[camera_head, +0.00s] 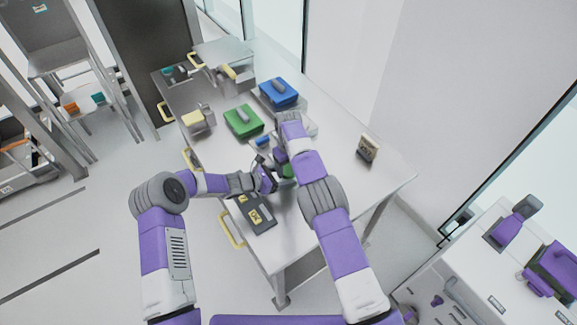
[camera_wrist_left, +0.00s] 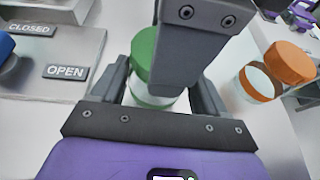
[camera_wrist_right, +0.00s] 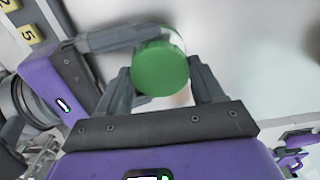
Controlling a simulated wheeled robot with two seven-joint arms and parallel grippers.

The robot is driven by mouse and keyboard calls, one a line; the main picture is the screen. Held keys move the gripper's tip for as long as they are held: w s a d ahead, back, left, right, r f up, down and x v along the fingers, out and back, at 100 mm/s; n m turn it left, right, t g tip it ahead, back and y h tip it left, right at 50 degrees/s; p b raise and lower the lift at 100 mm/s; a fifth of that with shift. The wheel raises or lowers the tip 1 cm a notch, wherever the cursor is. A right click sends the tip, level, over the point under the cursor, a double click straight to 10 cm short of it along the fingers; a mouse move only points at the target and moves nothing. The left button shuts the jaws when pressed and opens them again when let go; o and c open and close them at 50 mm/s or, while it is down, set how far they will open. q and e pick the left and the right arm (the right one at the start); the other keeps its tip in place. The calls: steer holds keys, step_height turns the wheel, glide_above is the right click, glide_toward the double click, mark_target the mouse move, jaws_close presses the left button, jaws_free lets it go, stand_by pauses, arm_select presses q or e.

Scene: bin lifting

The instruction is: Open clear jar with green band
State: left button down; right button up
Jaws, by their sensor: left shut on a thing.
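The clear jar with a green lid and green band (camera_wrist_left: 150,97) stands upright between the fingers of my left gripper (camera_wrist_left: 160,85), which is shut on its body. In the right wrist view the round green lid (camera_wrist_right: 160,68) shows from above, between the fingertips of my right gripper (camera_wrist_right: 160,75). I cannot tell whether both right fingers press on the lid. A grey part of the right gripper hides some of the jar in the left wrist view. In the head view both grippers meet over the table and mostly hide the jar.
A jar with an orange lid (camera_wrist_left: 288,62) stands close by on the right in the left wrist view. A panel marked OPEN and CLOSED (camera_wrist_left: 90,50) lies on the left. The table (camera_head: 330,190) also holds a green box (camera_head: 243,121), a blue box (camera_head: 279,93) and a dark yellow-marked panel (camera_head: 262,226).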

steer(key=c, duration=0.4)
steer(key=shift+o, duration=0.2)
steer(key=shift+n, duration=1.7)
steer(key=o, duration=1.2)
steer(key=shift+c, duration=0.2)
